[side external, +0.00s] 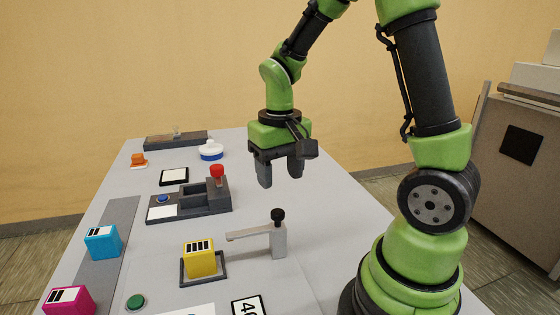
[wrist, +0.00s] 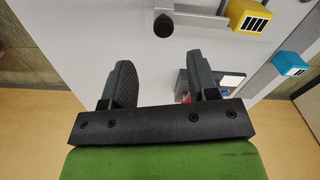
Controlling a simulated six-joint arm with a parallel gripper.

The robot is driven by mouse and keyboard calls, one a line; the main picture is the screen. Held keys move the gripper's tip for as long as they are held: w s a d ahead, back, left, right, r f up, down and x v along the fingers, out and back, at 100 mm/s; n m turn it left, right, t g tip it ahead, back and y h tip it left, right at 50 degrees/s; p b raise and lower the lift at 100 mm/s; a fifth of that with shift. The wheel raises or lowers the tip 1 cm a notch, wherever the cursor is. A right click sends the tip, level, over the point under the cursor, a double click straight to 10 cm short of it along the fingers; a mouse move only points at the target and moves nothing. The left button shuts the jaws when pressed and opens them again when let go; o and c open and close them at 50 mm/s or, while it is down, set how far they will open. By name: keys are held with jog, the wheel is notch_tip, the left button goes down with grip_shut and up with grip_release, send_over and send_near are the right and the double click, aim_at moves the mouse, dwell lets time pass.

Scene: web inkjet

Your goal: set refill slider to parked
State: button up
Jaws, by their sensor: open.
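A long dark track with a small upright grip (side external: 176,135) lies at the far end of the table. Nearer is a dark grey unit (side external: 190,200) with a red knob (side external: 217,172), a blue button and a white label. No readable marking shows which one is the refill slider or where parked is. My gripper (side external: 280,180) hangs above the table, right of the red knob, with its fingers apart and nothing between them. In the wrist view my gripper (wrist: 160,72) is also open, and its right finger partly hides the dark unit (wrist: 215,77).
A grey post with an arm and black knob (side external: 278,215) stands below my gripper. Yellow (side external: 200,262), cyan (side external: 102,243) and magenta (side external: 67,300) cartridges stand nearer the camera. A white-and-blue round item (side external: 211,151) and an orange item (side external: 138,160) sit farther back.

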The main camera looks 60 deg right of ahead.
notch_tip(320, 180, up, 2)
jog(key=shift+r, duration=0.15)
dwell(0.3)
jog(key=s+a+r+n+t+y, duration=0.2)
jog(key=s+a+r+t, duration=0.5)
jog(key=s+a+r, duration=0.1)
notch_tip(320, 180, up, 2)
jog(key=shift+s+a+r, duration=0.15)
jog(key=shift+s+a, duration=0.25)
jog(key=shift+s, duration=0.3)
dwell(2.1)
